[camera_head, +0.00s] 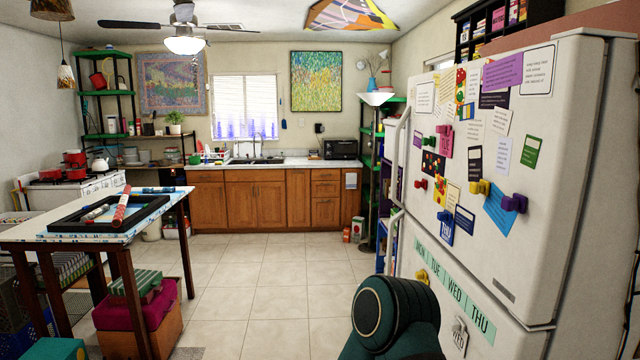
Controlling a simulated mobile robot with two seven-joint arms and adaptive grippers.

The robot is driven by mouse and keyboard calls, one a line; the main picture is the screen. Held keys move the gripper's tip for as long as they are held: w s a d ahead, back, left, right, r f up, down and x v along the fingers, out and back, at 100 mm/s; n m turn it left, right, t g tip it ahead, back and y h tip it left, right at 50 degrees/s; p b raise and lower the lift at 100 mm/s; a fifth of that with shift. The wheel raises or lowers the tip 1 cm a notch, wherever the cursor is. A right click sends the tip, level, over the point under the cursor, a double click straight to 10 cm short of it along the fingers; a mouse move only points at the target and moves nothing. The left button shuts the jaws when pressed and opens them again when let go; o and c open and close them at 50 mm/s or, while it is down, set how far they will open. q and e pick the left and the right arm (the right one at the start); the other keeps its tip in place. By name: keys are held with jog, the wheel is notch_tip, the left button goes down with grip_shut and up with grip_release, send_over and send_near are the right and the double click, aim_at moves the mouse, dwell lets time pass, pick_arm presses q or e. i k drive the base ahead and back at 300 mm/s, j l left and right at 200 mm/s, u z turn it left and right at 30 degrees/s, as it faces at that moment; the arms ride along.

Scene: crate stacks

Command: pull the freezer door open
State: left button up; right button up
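A white fridge-freezer (572,190) stands at the right, with an upper door (545,110) and a lower door (515,340). Both doors look shut, and no gap shows along the seam between them. The upper door has a white upright handle (398,155) on its left edge. A second handle (393,240) is on the lower door's left edge, just under the seam. A dark teal link of my arm rises at the bottom centre and covers part of the lower door's left side. Neither of my grippers is in view.
Magnets and papers cover the upper door. A table (60,236) with a black frame stands at the left, boxes under it. A green-shelved rack (368,165) stands beyond the fridge. The tiled floor (260,275) between table and fridge is clear.

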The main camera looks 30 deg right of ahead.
aim_at(523, 121)
jog(key=i+z, duration=0.2)
jog(key=i, duration=0.5)
jog(key=i+j+z, duration=0.2)
jog(key=i, duration=0.5)
jog(key=i+z, duration=0.25)
jog(key=z, duration=0.2)
jog(key=i+j+z, duration=0.15)
jog(key=z, duration=0.25)
jog(key=i+j+z, duration=0.2)
jog(key=z, duration=0.25)
jog(key=i, duration=0.1)
